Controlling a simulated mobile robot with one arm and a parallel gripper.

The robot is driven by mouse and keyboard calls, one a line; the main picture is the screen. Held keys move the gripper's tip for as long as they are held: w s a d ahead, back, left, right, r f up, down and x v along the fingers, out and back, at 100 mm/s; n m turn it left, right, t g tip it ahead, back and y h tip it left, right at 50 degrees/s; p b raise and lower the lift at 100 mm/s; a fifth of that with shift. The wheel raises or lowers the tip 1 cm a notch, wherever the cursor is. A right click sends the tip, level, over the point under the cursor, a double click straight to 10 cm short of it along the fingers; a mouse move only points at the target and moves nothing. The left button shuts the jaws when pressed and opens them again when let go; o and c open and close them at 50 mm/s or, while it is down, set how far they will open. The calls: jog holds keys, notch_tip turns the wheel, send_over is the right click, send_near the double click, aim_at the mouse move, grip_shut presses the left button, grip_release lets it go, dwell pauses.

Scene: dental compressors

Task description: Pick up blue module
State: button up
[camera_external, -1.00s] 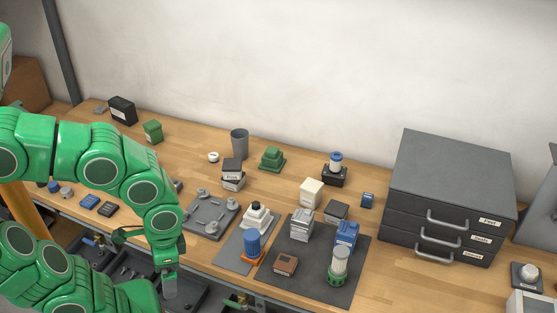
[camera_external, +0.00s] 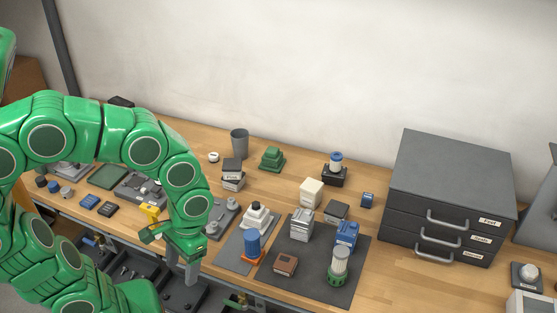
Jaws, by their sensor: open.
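Several blue items are in view, and I cannot tell for certain which one is the blue module. A blue block-shaped unit (camera_external: 346,234) stands on the dark mat (camera_external: 318,282) at the right. A blue cylinder with an orange base (camera_external: 252,245) stands to its left. A small blue box (camera_external: 367,200) sits behind the mat, and small blue pieces (camera_external: 89,201) lie at the left. My gripper (camera_external: 182,268) points down near the bench's front edge, left of the blue cylinder. It is open and apart from all the blue items; nothing shows between its fingers.
A silver unit (camera_external: 301,224), a brown box (camera_external: 285,264) and a white cylinder with a green base (camera_external: 338,266) crowd the mat. A grey drawer cabinet (camera_external: 450,165) stands at the right. A grey cup (camera_external: 239,143) stands at the back. Bench between mat and cabinet is clear.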

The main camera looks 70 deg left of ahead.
jog(key=w+d+n+t+h, duration=0.1)
jog(key=w+n+h, duration=0.3)
jog(key=w, duration=1.1)
jog(key=w+d+n+t+h, duration=0.25)
jog(key=w+n, duration=0.25)
jog(key=w, duration=1.1)
jog(key=n+t+h, duration=0.2)
jog(key=n+t, duration=0.4)
jog(key=n, duration=0.4)
send_near(365, 195)
jog(key=s+d+r, duration=0.1)
jog(key=d, duration=0.2)
jog(key=s+d+r, duration=0.2)
jog(key=d, duration=0.1)
jog(key=s+d+r, duration=0.1)
jog(key=d, duration=0.3)
jog(key=shift+s+r, duration=0.4)
jog(key=w+a+f+n, duration=0.1)
jog(key=a, duration=0.2)
jog(key=w+a+f+n+t, duration=0.1)
jog(key=a+f, duration=0.1)
jog(key=a, duration=0.1)
jog(key=w+a+f+n+t+y, duration=0.1)
jog(key=a+f, duration=0.1)
jog(key=a, duration=0.1)
jog(key=shift+a, duration=0.3)
jog(key=shift+f, duration=0.1)
jog(key=shift+x, duration=5.85)
jog(key=c, duration=1.1)
